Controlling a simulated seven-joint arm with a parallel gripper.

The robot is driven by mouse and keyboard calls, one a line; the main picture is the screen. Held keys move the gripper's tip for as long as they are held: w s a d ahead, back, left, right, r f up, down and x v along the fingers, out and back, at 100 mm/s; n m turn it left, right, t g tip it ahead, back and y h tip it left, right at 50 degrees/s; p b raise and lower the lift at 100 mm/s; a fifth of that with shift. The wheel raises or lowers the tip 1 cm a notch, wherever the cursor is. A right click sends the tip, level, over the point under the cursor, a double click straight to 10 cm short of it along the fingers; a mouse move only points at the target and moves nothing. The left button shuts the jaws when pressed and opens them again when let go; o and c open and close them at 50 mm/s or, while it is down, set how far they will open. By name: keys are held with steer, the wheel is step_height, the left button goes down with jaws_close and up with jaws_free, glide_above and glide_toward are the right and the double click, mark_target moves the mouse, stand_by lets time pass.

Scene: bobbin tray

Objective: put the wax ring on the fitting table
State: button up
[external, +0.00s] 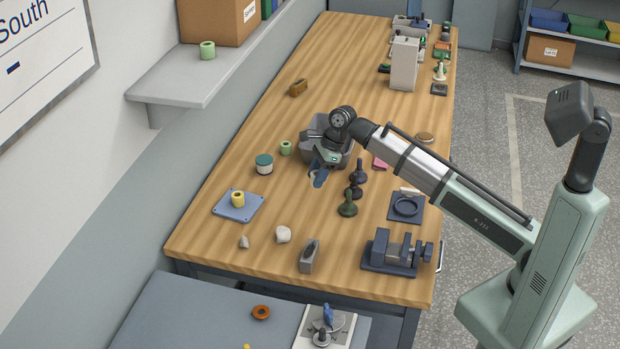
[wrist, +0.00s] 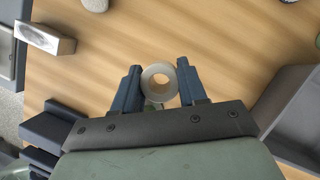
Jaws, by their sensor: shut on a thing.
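The wax ring (wrist: 173,90) is a small pale, translucent ring. In the wrist view it sits between the two blue fingers of my gripper (wrist: 158,85), which is shut on it, with its hole facing the camera. In the external view my gripper (external: 320,174) is over the middle of the wooden bench, and a pale bit of the ring (external: 312,175) shows beside a blue finger. Whether it is clear of the bench top is hard to tell. The blue-grey table (external: 195,310) at the front left appears to be the fitting table; it is well away from my gripper.
On the wooden bench (external: 250,110), a grey bin (external: 312,148) stands right behind my gripper. Dark pieces (external: 348,205) stand close on the right. A vise (external: 395,252) and pale stones (external: 283,234) are nearer the front.

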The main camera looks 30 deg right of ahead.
steer(key=s+a+f+n+g, duration=0.1)
steer(key=s+a+n, duration=0.1)
steer(key=s+a, duration=0.8)
steer(key=s+a+f+n+g, duration=0.1)
steer(key=s+a+n, duration=0.1)
steer(key=s+a, duration=0.8)
steer(key=s+a+f+n+g, duration=0.1)
steer(key=s+a+n, duration=0.3)
steer(key=a, duration=1.1)
glide_above(229, 321)
steer(key=w+d, duration=0.1)
steer(key=shift+d+r+n+g+h, duration=0.15)
steer(key=shift+r+n+g+h, duration=0.2)
steer(key=shift+n, duration=0.35)
steer(key=shift+f, duration=0.15)
steer(key=shift+f, duration=5)
steer(key=o, duration=1)
steer(key=shift+f, duration=0.1)
